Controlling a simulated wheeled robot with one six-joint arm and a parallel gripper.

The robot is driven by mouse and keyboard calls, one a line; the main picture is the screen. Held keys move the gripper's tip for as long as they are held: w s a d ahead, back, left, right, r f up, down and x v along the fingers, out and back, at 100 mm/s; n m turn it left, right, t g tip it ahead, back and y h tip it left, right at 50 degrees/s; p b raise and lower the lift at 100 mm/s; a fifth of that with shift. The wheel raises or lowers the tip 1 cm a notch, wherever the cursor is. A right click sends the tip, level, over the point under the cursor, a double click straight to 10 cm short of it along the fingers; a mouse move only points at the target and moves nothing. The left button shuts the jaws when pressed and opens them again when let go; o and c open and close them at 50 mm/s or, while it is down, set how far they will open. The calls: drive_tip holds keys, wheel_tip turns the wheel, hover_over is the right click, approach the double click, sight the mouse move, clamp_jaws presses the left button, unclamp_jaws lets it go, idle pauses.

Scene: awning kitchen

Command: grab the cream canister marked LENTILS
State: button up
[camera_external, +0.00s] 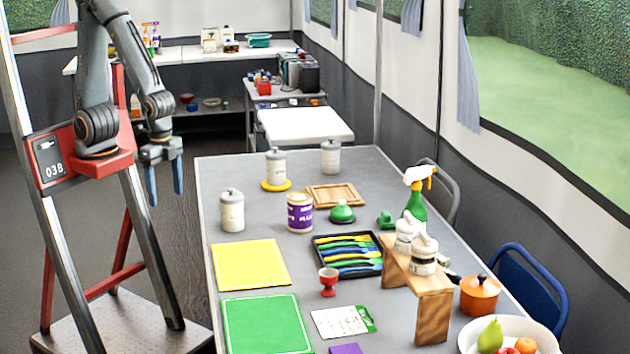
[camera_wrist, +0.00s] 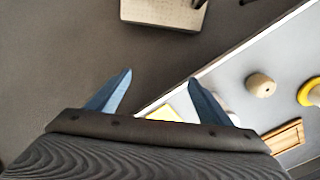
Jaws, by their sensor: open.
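Several cream canisters with grey lids stand upright on the grey table: one alone near the left edge (camera_external: 232,212), one on a yellow disc (camera_external: 275,167), one at the far end (camera_external: 331,156). Two similar jars (camera_external: 408,234) (camera_external: 424,262) stand on a wooden riser. I cannot read LENTILS on any of them. My gripper (camera_external: 165,192) hangs left of the table, fingers down, open and empty, apart from every canister. In the wrist view my open fingers (camera_wrist: 160,85) show at the bottom; a canister top (camera_wrist: 260,85) is right of them.
A purple-labelled tin (camera_external: 300,214), wooden tray (camera_external: 335,195), green lidded dish (camera_external: 342,212), and black tray of coloured utensils (camera_external: 348,272) crowd the middle. A yellow mat (camera_external: 250,265) and green mat (camera_external: 265,325) lie flat. A spray bottle (camera_external: 416,200) stands right. The table's left edge separates my gripper from these.

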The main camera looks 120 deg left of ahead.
wheel_tip(320, 180, up, 5)
drive_tip(key=w+a+r+n, duration=0.1)
drive_tip(key=w+a+n, duration=0.2)
drive_tip(key=w+a, duration=0.75)
drive_tip(key=w+a+n+t+y+b, duration=0.15)
drive_tip(key=w+a, duration=0.35)
drive_tip(key=a, duration=0.6)
drive_tip(key=w+a+n, duration=0.3)
drive_tip(key=w+a, duration=0.1)
drive_tip(key=a, duration=0.6)
drive_tip(key=n+y, duration=0.3)
drive_tip(key=n, duration=0.4)
hover_over(323, 146)
drive_tip(key=f, duration=0.1)
wheel_tip(323, 146, down, 10)
drive_tip(key=shift+d+f, duration=0.1)
drive_tip(key=shift+f, duration=0.1)
drive_tip(key=shift+p+x, duration=0.5)
drive_tip(key=shift+x, duration=3.35)
drive_tip(key=shift+w, duration=0.15)
